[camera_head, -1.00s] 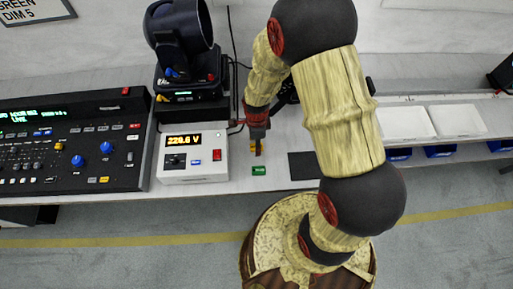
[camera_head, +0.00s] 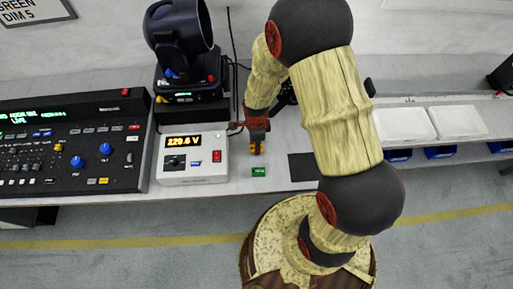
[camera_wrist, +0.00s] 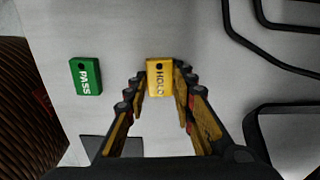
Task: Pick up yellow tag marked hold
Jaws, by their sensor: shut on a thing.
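The yellow tag (camera_wrist: 160,78), marked HOLD, is between the fingertips of my gripper (camera_wrist: 159,85) in the wrist view. The fingers, black with orange-yellow pads, are shut on its sides. In the head view my gripper (camera_head: 257,147) points down at the bench, right of the white meter box; yellow shows at its tips, but tag and finger pads are hard to tell apart. I cannot tell whether the tag is clear of the bench. A green tag (camera_wrist: 86,76), marked PASS, lies to the left in the wrist view and in front of my gripper in the head view (camera_head: 259,172).
The white meter box (camera_head: 193,160) stands close left of my gripper, with a stage light (camera_head: 180,45) behind it. A control desk (camera_head: 70,145) is farther left. A dark flat pad (camera_head: 303,166) and white-topped bins (camera_head: 403,125) are to the right. Black cables lie behind.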

